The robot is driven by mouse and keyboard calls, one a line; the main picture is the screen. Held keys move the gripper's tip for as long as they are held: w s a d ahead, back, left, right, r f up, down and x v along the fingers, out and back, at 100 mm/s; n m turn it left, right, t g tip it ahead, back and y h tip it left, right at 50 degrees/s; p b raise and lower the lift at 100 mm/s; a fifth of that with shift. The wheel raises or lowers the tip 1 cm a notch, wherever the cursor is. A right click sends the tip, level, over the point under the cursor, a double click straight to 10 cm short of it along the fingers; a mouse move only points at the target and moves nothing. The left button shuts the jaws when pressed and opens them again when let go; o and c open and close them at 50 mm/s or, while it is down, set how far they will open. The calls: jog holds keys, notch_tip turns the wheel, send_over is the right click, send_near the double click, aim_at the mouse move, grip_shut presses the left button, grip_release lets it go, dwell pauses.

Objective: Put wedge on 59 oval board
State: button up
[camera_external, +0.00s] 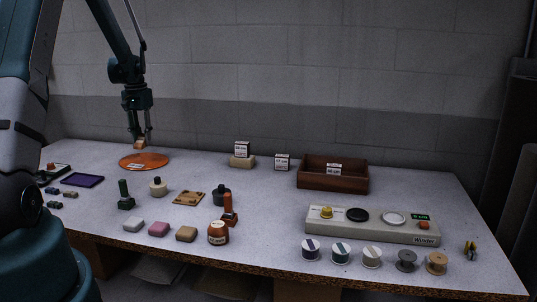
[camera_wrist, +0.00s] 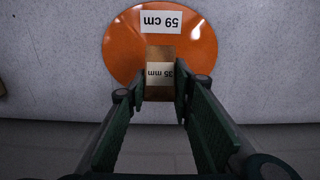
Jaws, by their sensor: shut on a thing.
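The orange oval board (camera_external: 134,163) lies flat at the back left of the table. In the wrist view the board (camera_wrist: 120,45) carries a white "59 cm" label (camera_wrist: 161,22). The wooden wedge (camera_external: 139,143) is held between the fingers of my gripper (camera_external: 140,140), above the board. In the wrist view the wedge (camera_wrist: 160,54) shows a "35 mm" label and overlaps the board's lower middle. My gripper (camera_wrist: 158,93) is shut on it. In the outside view the wedge appears just above the board's far part; whether it touches cannot be told.
A purple pad (camera_external: 82,180) and small blocks lie left of the board. A cream bottle (camera_external: 158,187) and a green stamp (camera_external: 125,195) stand in front. A wooden box (camera_external: 333,175) and a winder (camera_external: 372,225) are on the right. The wall is close behind.

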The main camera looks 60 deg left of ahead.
aim_at(146, 159)
jog(key=shift+f, duration=0.95)
jog(key=shift+f, duration=0.1)
jog(key=shift+f, duration=1.8)
jog(key=shift+f, duration=0.15)
jog(key=o, duration=0.8)
jog(key=shift+o, duration=0.4)
jog(key=shift+r, duration=0.2)
notch_tip(146, 159, up, 12)
jog(key=shift+f, duration=0.1)
